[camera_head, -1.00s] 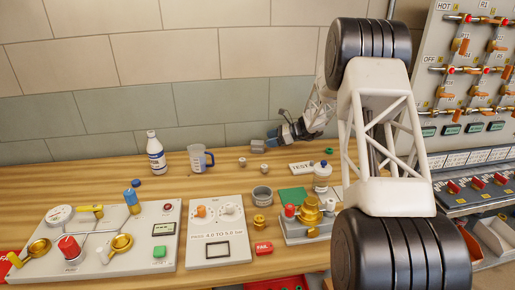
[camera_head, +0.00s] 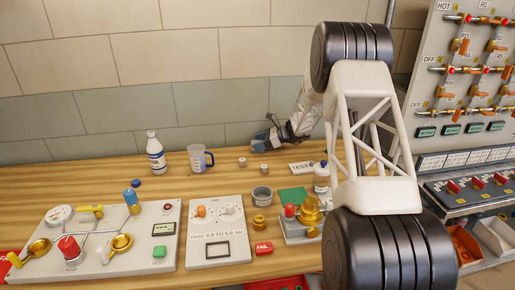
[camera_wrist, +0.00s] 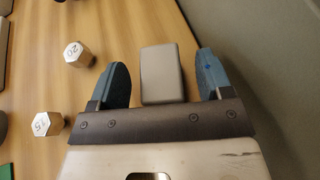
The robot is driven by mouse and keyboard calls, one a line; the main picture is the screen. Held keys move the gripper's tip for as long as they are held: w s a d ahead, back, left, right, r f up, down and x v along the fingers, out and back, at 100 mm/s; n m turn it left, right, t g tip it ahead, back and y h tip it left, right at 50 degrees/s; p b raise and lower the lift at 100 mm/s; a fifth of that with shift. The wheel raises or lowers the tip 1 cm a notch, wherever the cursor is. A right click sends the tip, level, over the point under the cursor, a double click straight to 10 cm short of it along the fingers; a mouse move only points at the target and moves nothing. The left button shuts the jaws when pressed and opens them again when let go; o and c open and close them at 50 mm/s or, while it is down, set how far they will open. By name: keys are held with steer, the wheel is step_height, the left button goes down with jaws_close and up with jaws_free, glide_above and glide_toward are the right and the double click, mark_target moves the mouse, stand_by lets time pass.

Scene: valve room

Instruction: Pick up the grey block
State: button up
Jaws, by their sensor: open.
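The grey block (camera_wrist: 162,73) lies on the wooden table and shows between my two blue fingers in the wrist view. My gripper (camera_wrist: 163,62) is open, with one finger on each side of the block and a visible gap on both sides. The near end of the block comes close to the dark gripper body in that view. In the head view my gripper (camera_head: 261,138) is low over the back of the table near the wall, and I cannot make out the block there.
Two hex nuts, marked 20 (camera_wrist: 75,54) and 15 (camera_wrist: 47,125), lie left of my gripper in the wrist view. The tiled wall (camera_wrist: 245,60) is close on the right. A measuring jug (camera_head: 200,159) and a white bottle (camera_head: 155,153) stand to the left in the head view.

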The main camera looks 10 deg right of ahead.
steer(key=shift+w+a+f, duration=0.1)
steer(key=shift+a+f, duration=0.1)
steer(key=shift+a, duration=0.3)
steer(key=c, duration=1)
steer(key=shift+r, duration=0.15)
step_height(320, 180, up, 10)
steer(key=shift+f, duration=0.1)
stand_by(0.7)
